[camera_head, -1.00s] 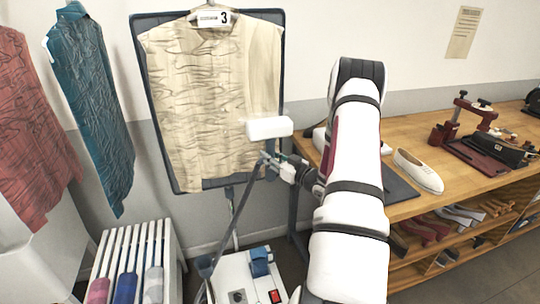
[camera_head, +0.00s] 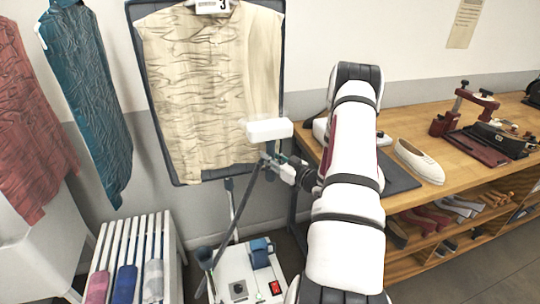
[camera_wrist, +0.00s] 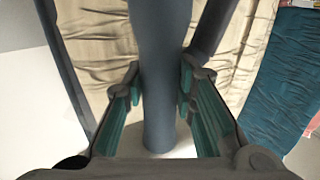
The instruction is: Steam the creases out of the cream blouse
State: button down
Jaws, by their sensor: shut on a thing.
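The cream blouse (camera_head: 195,95) hangs against a dark-framed board (camera_head: 168,150) under a tag marked 3. Creases cover its left and middle. A strip down its upper right side looks smooth. My gripper (camera_head: 280,168) is shut on the steamer's handle, a thick grey cylinder (camera_wrist: 163,75) between the teal finger pads in the wrist view. The white steamer head (camera_head: 268,129) is in front of the blouse's lower right edge; whether it touches the cloth I cannot tell. Its hose (camera_head: 240,208) runs down to the white steamer base (camera_head: 238,262) on the floor.
A creased teal garment (camera_head: 88,95) and a red one (camera_head: 30,130) hang at the left. A white slatted stand (camera_head: 165,232) with rolled cloths is below. A wooden bench (camera_head: 455,180) on the right holds a cream shoe (camera_head: 420,162) and a red press (camera_head: 470,115).

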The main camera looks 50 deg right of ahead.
aim_at(271, 180)
jog(key=shift+f, duration=0.3)
jog(key=shift+f, duration=0.1)
jog(key=shift+f+b, duration=0.8)
jog(key=shift+f, duration=1.55)
jog(key=shift+f, duration=0.1)
jog(key=shift+f+b, duration=1)
jog(key=shift+f, duration=1.45)
jog(key=shift+f, duration=0.15)
notch_tip(271, 180, down, 5)
jog(key=shift+r+b, duration=0.2)
jog(key=shift+b, duration=0.8)
jog(key=shift+s, duration=0.1)
